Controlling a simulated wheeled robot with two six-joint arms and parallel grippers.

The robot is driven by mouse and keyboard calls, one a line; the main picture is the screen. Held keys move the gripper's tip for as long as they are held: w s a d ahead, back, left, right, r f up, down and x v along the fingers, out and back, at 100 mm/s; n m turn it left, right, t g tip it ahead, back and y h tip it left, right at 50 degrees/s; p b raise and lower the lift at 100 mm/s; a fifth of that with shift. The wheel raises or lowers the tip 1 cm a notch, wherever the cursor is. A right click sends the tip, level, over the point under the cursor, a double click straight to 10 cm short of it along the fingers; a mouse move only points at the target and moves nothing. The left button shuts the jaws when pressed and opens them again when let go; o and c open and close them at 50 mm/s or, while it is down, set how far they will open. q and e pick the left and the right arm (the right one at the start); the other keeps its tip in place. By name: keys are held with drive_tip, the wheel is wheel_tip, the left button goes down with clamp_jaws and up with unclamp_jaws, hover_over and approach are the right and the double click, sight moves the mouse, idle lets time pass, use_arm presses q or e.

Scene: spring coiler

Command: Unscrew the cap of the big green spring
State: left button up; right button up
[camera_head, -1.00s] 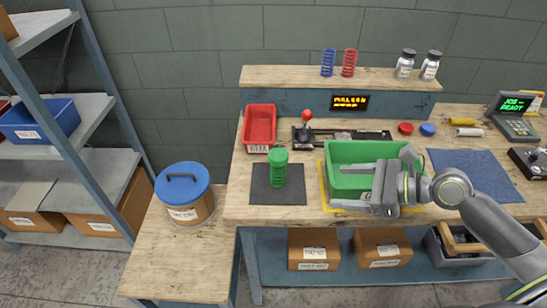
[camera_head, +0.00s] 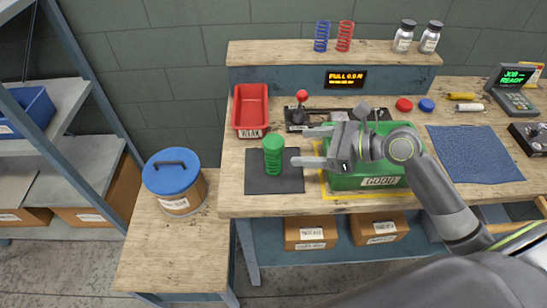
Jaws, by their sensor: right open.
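The big green spring (camera_head: 273,164) stands upright on a dark mat (camera_head: 290,184) at the left part of the bench. Its green cap (camera_head: 273,143) sits on top. My right gripper (camera_head: 297,147) is open and empty, just right of the spring, with its two fingers pointing left toward it. A gap shows between the fingertips and the spring. The arm passes over the green bin (camera_head: 345,183) labelled GOOD and hides part of it. My left gripper is not in view.
A red bin (camera_head: 251,129) stands behind the spring, and a red-knobbed lever (camera_head: 301,97) behind the gripper. Small blue and red springs (camera_head: 344,37) and two jars stand on the raised shelf (camera_head: 270,48). A blue-lidded bucket (camera_head: 172,167) stands on the lower side table.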

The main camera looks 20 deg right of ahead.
drive_tip(key=x, duration=0.5)
drive_tip(key=shift+w+a+f, duration=0.15)
drive_tip(key=shift+w+a, duration=0.05)
drive_tip(key=shift+a, duration=0.05)
drive_tip(key=shift+f+x, duration=0.15)
drive_tip(key=shift+x, duration=1.25)
drive_tip(key=shift+f+x, duration=0.15)
drive_tip(key=shift+x, duration=1.2)
drive_tip(key=shift+s+d, duration=0.1)
drive_tip(key=shift+s, duration=0.05)
drive_tip(key=shift+c, duration=0.2)
drive_tip(key=c, duration=1.2)
wheel_tip(320, 180, up, 10)
drive_tip(key=shift+r+p, duration=0.1)
drive_tip(key=shift+p, duration=0.5)
